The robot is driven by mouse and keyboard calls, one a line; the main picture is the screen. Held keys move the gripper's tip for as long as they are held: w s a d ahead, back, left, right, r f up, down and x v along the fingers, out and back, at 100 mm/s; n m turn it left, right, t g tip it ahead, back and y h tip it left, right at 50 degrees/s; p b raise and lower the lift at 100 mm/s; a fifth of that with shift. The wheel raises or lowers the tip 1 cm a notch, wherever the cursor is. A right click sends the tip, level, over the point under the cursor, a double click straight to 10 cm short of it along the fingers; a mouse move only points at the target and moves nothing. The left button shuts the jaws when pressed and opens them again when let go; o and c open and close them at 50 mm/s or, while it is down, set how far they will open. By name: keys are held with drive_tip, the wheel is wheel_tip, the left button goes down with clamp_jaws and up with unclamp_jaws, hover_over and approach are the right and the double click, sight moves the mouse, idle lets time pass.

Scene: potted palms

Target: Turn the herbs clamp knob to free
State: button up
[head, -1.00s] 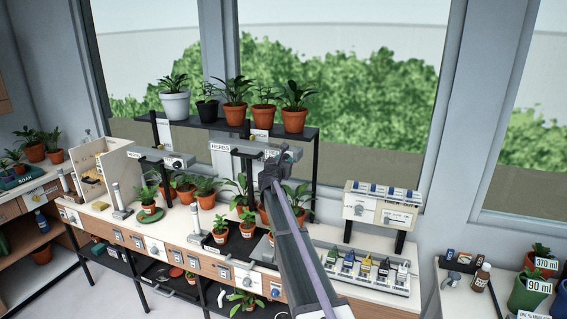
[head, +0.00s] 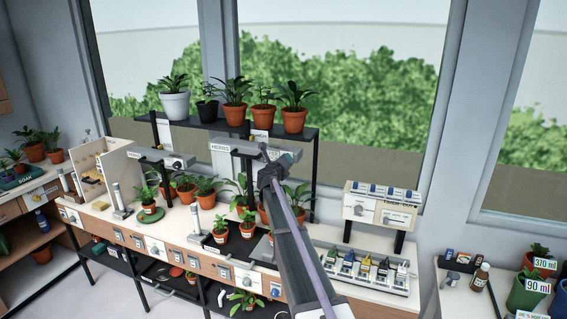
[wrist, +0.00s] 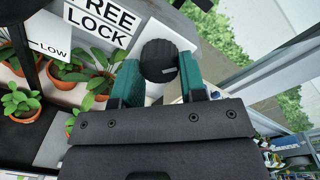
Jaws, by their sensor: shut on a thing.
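The herbs clamp knob (wrist: 157,52) is a round dark ribbed knob at the top middle of the wrist view. My gripper (wrist: 160,76) has its teal fingers on either side of it and is shut on it. A small light mark shows low on the knob's face; which setting it marks I cannot tell. A white label with FREE and LOCK (wrist: 98,25) is to its left. In the head view my gripper (head: 266,164) is at the clamp arm (head: 288,156) near the HERBS sign (head: 220,147), and the knob is hidden there.
Potted plants (head: 236,91) stand on the shelf (head: 215,126) above. Small pots (head: 248,226) stand on the bench below. A white panel with dials (head: 381,207) is to the right, with a tray of coloured-handled items (head: 365,266) in front of it.

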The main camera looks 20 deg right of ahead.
drive_tip(key=n, duration=0.6)
drive_tip(key=shift+r+n+h, duration=0.1)
drive_tip(key=shift+n+h, duration=0.2)
idle(0.4)
drive_tip(key=o, duration=0.9)
drive_tip(key=v, duration=0.5)
drive_tip(key=p+v, duration=0.1)
drive_tip(key=v, duration=0.4)
drive_tip(key=shift+s+a+r, duration=0.2)
drive_tip(key=shift+s+a, duration=0.05)
drive_tip(key=shift+a, duration=0.05)
